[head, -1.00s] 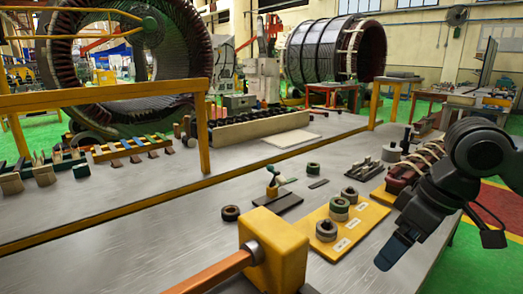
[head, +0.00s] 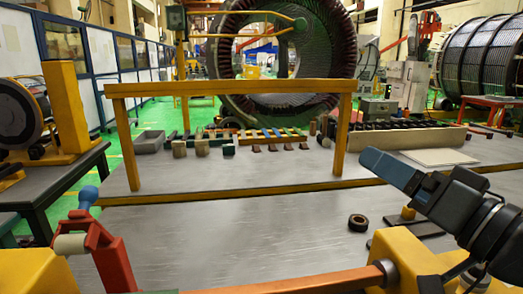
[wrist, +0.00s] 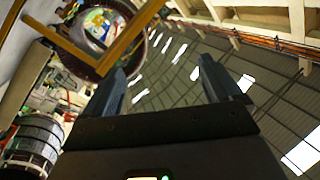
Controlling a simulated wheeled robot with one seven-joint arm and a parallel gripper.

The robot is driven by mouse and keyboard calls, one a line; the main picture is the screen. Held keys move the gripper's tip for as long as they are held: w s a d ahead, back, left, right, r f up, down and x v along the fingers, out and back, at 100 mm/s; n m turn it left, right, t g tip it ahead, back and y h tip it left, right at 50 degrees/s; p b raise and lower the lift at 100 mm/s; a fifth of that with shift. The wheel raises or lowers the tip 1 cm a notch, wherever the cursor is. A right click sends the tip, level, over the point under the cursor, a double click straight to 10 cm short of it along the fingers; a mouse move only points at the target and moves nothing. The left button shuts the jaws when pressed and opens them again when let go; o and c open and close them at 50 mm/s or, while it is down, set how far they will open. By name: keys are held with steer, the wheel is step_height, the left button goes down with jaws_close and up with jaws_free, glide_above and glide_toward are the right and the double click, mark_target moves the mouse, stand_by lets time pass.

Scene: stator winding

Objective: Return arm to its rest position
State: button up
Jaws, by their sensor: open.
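My gripper (head: 385,170) is at the right of the head view, raised above the table and pointing up and to the left. Its dark arm links show behind it at the right edge. In the wrist view, its two fingers (wrist: 166,80) stand wide apart with nothing between them. The wrist view looks up toward the ceiling and the hall, tilted. In the head view the fingers overlap, so the gap between them is hidden there.
The grey table (head: 220,235) is mostly bare in front. A dark ring (head: 358,222) lies on it near the gripper. A yellow frame (head: 225,87) stands across the table, with a large stator (head: 225,60) behind it. An orange bar (head: 300,284) crosses the near edge.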

steer(key=s+a+f+m+h, duration=0.2)
steer(key=s+f+m+h, duration=0.65)
steer(key=s+f, duration=0.95)
steer(key=s+d+f+n+g, duration=0.1)
steer(key=s+f+n, duration=0.1)
steer(key=s, duration=0.4)
steer(key=s+d+f+n, duration=0.2)
steer(key=s+n, duration=0.2)
steer(key=s, duration=0.3)
steer(key=s+d+f+n+g, duration=0.1)
steer(key=s+f+n, duration=0.1)
steer(key=s, duration=0.4)
steer(key=shift+s+d+n+g, duration=0.3)
steer(key=shift+s+n, duration=0.1)
steer(key=shift+n, duration=0.35)
